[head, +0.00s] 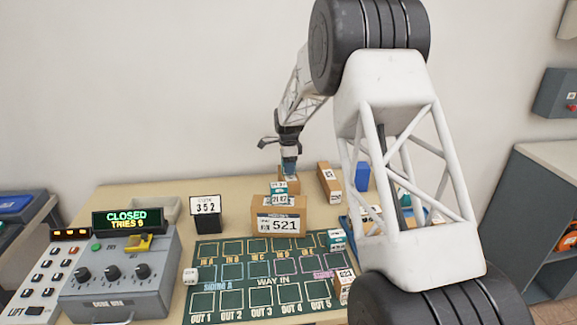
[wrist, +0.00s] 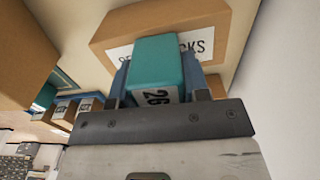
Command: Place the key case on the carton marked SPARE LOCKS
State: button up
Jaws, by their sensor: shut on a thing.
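My gripper (head: 289,166) points down at the back of the table. In the wrist view its blue fingers (wrist: 160,85) are shut on a teal case (wrist: 155,62) with a white number label on its near end. I take this for the key case. Beyond it in the wrist view is a brown carton (wrist: 215,22) whose partly covered label ends in "CKS", which fits SPARE LOCKS. In the head view a small brown carton (head: 293,184) shows just under the gripper. I cannot tell whether the case touches the carton.
A carton marked 521 (head: 291,205), with teal-and-white boxes (head: 278,195) on or behind it, stands in front. A long carton (head: 329,183) and a blue block (head: 362,177) stand to the right. A green marked board (head: 262,287) and grey control box (head: 120,275) lie nearer.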

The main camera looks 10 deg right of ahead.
jog(key=shift+f, duration=0.1)
jog(key=o, duration=1)
jog(key=shift+c, duration=0.2)
notch_tip(320, 180, up, 12)
jog(key=shift+r, duration=0.15)
dwell(0.7)
